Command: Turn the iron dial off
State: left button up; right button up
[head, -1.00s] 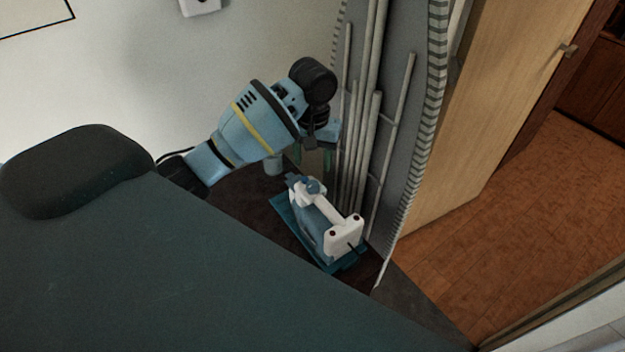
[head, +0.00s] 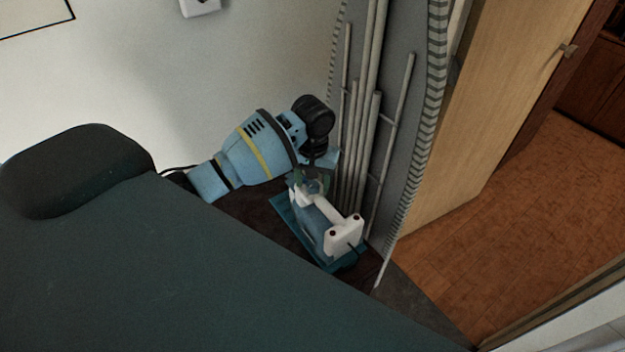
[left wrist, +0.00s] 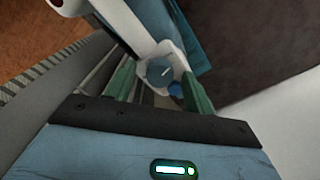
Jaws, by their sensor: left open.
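The white and blue iron (head: 322,218) stands on a teal mat (head: 283,207) on a dark surface. Its round blue dial (left wrist: 160,71) shows in the left wrist view, at the end of the white body. My left gripper (left wrist: 160,90) is open, with one green finger on each side of the dial. I cannot tell whether the fingers touch it. In the head view the gripper (head: 312,182) is over the iron's far end and hides part of it. My right gripper is not in view.
A folded ironing board (head: 410,130) with metal legs stands upright just right of the iron. A white wall (head: 200,90) is behind. A wooden door (head: 490,110) and orange-brown floor (head: 530,210) are at the right.

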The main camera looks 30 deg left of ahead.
pick_arm(q)
jog(key=c, duration=1)
jog(key=shift+n, duration=0.4)
jog(key=n, duration=0.4)
jog(key=shift+d, duration=0.1)
jog(key=shift+n, duration=2.1)
jog(key=o, duration=1)
